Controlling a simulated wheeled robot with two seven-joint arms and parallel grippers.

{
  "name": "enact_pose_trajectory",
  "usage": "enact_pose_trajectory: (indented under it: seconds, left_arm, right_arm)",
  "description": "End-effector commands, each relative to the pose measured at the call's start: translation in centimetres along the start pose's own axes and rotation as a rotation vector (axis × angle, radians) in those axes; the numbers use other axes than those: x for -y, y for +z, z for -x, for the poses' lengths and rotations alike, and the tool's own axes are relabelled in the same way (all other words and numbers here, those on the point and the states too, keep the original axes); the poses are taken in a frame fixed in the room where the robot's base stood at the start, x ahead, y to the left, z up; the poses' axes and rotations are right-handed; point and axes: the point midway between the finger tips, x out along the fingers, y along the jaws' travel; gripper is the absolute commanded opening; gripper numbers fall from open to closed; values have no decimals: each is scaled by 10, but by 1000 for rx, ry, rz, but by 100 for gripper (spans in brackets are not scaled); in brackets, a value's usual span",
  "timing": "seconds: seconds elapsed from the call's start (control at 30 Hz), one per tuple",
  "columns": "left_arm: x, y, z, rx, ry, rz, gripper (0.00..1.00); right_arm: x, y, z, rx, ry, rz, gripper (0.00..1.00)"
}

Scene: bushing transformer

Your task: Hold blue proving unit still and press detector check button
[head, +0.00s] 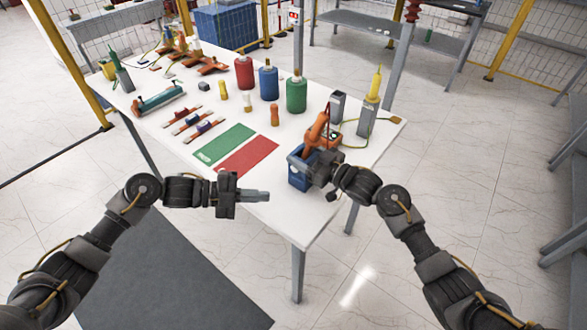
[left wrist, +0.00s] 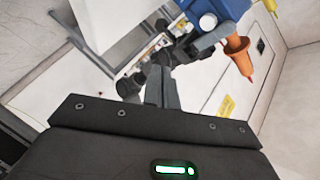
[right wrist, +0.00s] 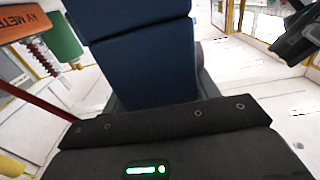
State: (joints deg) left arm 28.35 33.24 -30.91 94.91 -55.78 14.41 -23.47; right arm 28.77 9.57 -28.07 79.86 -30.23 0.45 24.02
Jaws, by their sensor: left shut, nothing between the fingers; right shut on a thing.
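The blue proving unit (head: 299,178) is at the table's near right edge. My right gripper (head: 316,172) is shut on it; in the right wrist view the blue body (right wrist: 140,55) rises between the fingers. An orange device (head: 317,131), apparently the detector, shows just behind the unit. In the left wrist view, an orange tapered part with a red tip (left wrist: 239,55) sits beside a blue body (left wrist: 225,8) with a pale round spot. My left gripper (head: 262,196) is shut and empty, left of the unit and apart from it. I cannot make out the check button.
Green (head: 224,144) and red (head: 246,157) mats lie on the white table left of the unit. Red, blue and green bottles (head: 297,95) stand behind. A grey holder with a yellow tool (head: 371,100) and a cable stand at the right corner.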

Motion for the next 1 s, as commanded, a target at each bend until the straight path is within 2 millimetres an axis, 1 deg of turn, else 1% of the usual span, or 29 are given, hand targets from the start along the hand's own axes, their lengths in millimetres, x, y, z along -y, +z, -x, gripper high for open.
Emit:
enact_pose_trajectory:
  seconds: [0.17, 0.5, 0.7, 1.0]
  left_arm:
    - [8, 6, -10, 0, -2, 0, 0]
    - [31, 29, -41, -1, -1, 1, 0]
    - [40, 40, -55, 0, -1, 2, 0]
    - [44, 44, -61, 0, -1, 0, 0]
  right_arm:
    - [0, 0, 0, 1, 1, 1, 29]
    - [0, 0, 0, 0, 1, 1, 29]
    - [-1, 0, 0, 0, 2, 1, 29]
    - [-1, 0, 0, 0, 2, 1, 29]
